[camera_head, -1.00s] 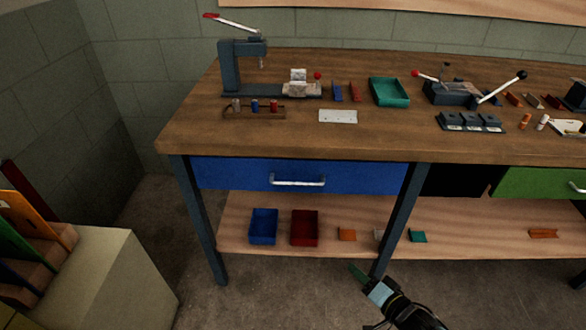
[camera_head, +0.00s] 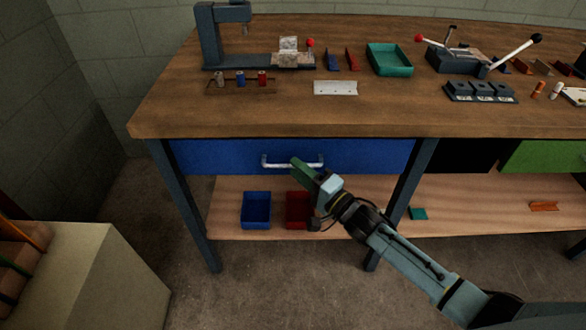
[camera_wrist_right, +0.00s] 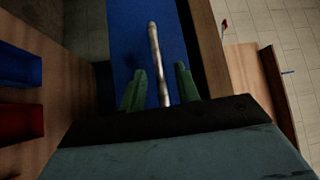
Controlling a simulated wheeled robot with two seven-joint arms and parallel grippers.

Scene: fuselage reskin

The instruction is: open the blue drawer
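The blue drawer (camera_head: 220,157) sits under the left part of the workbench top, and its front looks flush with the frame. Its light metal bar handle (camera_head: 280,163) runs across the middle of the front. My right gripper (camera_head: 303,168) is at the right part of the handle and hides some of it. In the right wrist view the handle (camera_wrist_right: 158,60) passes between the two green fingers (camera_wrist_right: 160,85), which stand apart with a gap on each side. The drawer front (camera_wrist_right: 125,40) shows behind it. My left gripper is not in view.
The wooden workbench top (camera_head: 300,115) is above the drawer, with a press (camera_head: 210,40), a green tray (camera_head: 388,60) and small parts. Below, the shelf holds a blue bin (camera_head: 256,210) and a red bin (camera_head: 297,208). A pale box (camera_head: 90,275) stands at the lower left.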

